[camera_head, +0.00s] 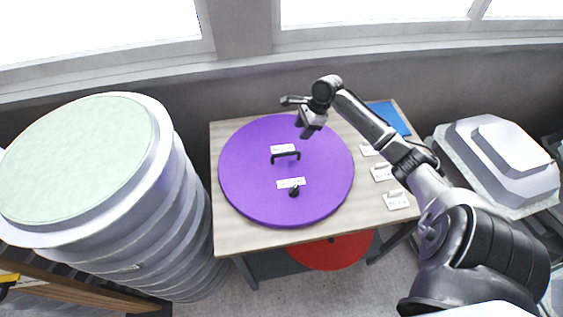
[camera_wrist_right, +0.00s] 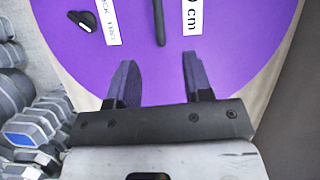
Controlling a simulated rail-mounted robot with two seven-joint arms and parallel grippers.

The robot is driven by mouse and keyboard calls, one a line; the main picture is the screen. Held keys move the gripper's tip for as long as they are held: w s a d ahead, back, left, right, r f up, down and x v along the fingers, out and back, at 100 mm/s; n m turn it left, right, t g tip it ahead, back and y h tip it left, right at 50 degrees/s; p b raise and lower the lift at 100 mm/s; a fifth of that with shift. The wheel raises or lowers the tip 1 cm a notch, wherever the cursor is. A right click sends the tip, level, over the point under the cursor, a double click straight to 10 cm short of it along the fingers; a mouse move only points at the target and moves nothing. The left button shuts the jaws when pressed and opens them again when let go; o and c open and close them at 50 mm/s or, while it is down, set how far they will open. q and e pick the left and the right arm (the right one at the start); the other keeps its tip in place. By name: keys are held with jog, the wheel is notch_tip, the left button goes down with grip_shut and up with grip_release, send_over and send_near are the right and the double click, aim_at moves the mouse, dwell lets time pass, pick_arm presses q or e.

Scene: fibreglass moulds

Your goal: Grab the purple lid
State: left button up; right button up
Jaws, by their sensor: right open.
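The purple lid (camera_head: 250,175) is a large flat disc lying on a wooden table. A black bar handle (camera_head: 285,155) sits near its middle, and a black knob (camera_head: 294,191) sits nearer its front edge. Two white labels lie on it. My right gripper (camera_head: 302,113) is over the lid's upper right part, behind the handle. In the right wrist view my right gripper (camera_wrist_right: 158,82) is open and empty, its fingers apart above the purple surface (camera_wrist_right: 228,50). The handle (camera_wrist_right: 159,22) lies beyond the fingertips there. My left gripper is not in view.
The wooden table (camera_head: 240,238) also carries a blue item (camera_head: 390,117) and several white labelled pieces. A large stack of round moulds (camera_head: 130,200) stands close on the left. Grey stepped moulds (camera_head: 500,160) stand on the right. A red disc (camera_head: 332,252) is below the table's front edge.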

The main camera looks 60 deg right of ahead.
aim_at(286, 154)
jog(key=shift+m, duration=0.4)
jog(key=x, duration=0.7)
jog(key=p+x, duration=0.1)
jog(key=x, duration=0.6)
jog(key=shift+w+a+r, duration=0.1)
jog(key=shift+a+r, duration=0.05)
jog(key=shift+a, duration=0.05)
jog(key=shift+c, duration=0.4)
grip_shut()
jog(key=shift+r, duration=0.15)
